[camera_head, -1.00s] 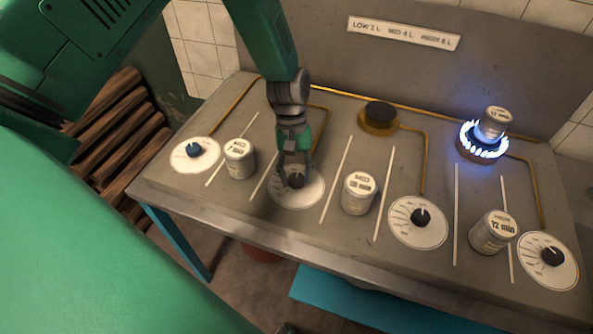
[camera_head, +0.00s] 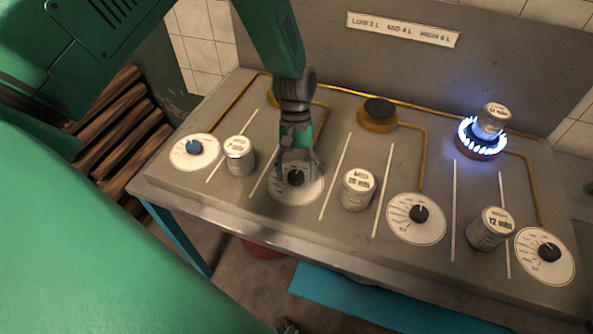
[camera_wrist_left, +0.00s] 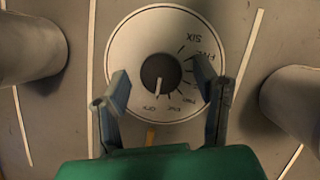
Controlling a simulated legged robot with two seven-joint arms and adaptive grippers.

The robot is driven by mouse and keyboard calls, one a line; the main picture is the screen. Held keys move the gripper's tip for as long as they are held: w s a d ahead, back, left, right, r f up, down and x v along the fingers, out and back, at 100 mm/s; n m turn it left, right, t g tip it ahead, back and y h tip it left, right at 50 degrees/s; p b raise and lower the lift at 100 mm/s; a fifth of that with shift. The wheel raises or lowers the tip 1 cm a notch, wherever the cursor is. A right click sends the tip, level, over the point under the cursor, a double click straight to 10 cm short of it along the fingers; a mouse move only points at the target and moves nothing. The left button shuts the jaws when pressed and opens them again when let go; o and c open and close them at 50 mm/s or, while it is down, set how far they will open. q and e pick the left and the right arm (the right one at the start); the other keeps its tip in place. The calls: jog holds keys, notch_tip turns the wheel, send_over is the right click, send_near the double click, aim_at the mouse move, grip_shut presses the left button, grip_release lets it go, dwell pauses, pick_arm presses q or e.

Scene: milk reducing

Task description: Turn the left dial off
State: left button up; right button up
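Dials with round white plates line the front of the stove top (camera_head: 330,215). The leftmost dial (camera_head: 195,152) has a blue knob and stands clear of my gripper. My left gripper (camera_head: 298,172) is over the second dial from the left (camera_head: 283,190), which has a black knob. In the left wrist view its fingers are spread on either side of the black knob (camera_wrist_left: 160,72), with a gap on both sides. The knob's white pointer points down towards the low end of the scale; the small labels there are hard to read.
Grey canisters stand between the dials: one left (camera_head: 239,155), one in the middle (camera_head: 357,189), one right (camera_head: 491,229). A lit burner (camera_head: 481,146) with blue flame bears another canister (camera_head: 492,119). An unlit burner (camera_head: 378,114) is at centre back.

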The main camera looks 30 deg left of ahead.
pick_arm(q)
jog(key=shift+r, duration=0.15)
jog(key=v, duration=1.1)
jog(key=shift+w+r, duration=0.2)
jog(key=shift+a, duration=0.15)
